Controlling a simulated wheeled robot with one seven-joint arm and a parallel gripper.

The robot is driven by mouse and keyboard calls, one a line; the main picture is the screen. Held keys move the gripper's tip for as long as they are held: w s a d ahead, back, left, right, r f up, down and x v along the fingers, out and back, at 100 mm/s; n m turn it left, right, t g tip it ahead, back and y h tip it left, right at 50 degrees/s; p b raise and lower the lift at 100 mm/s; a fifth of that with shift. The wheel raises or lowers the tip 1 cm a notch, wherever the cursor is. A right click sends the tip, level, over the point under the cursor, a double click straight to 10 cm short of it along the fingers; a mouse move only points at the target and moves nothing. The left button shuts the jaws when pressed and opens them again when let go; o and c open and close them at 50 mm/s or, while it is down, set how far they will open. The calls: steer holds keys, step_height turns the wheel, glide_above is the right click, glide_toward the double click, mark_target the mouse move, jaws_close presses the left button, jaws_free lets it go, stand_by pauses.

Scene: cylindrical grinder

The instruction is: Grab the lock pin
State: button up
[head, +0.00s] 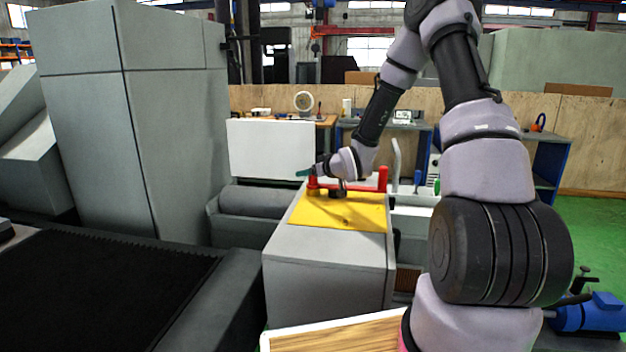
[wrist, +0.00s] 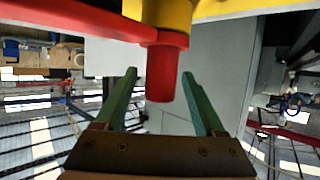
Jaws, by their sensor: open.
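A red cylindrical piece, which looks like the lock pin (wrist: 161,72), fills the middle of the wrist view. It joins a red bar (wrist: 75,17) and a yellow part (wrist: 168,12). My gripper (wrist: 159,76) is open, with one green finger on each side of the red piece. Gaps show on both sides, and I cannot tell how far it reaches in depth between the fingers. In the head view my gripper (head: 305,173) is at the left end of the red fixture (head: 383,178) on the yellow plate (head: 345,211). My wrist hides part of that end.
The yellow plate lies on a grey block (head: 325,262). A tall grey cabinet (head: 175,130) stands to the left, with a grey cylinder (head: 255,201) between it and the block. A white panel (head: 270,148) and a workbench (head: 327,122) stand behind.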

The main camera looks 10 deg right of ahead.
steer(key=shift+w+a+f, duration=0.2)
steer(key=shift+w+f, duration=0.05)
steer(key=shift+w, duration=0.3)
jaws_close()
